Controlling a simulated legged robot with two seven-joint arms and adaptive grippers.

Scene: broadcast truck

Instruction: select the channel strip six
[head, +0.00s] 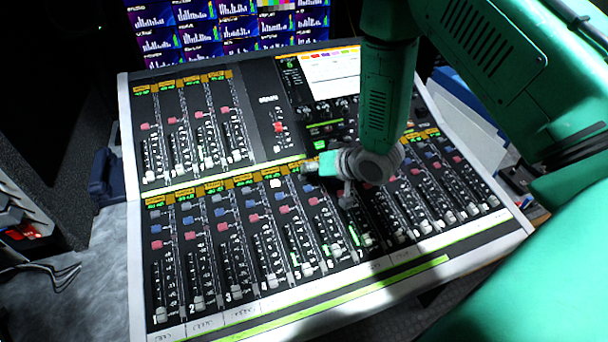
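The mixing console (135,243) fills the middle of the head view, with numbered channel strips along its lower bank. Strip six (326,240) is right of strip five, with blue and red buttons above its fader. My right gripper (312,168) is over the top of the lower bank, by the upper end of strip six. Its fingers are small and partly hidden by the wrist, so I cannot tell whether they are open or touching a button. A whitish lit button (276,183) shows at the top of what appears to be strip five. My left gripper is out of view.
A console screen (332,75) is behind my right arm, with a green digit, seemingly 6, at its left. A monitor wall (225,25) stands behind. A dark cabinet (40,120) is at the left. My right arm hides part of the console's right side.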

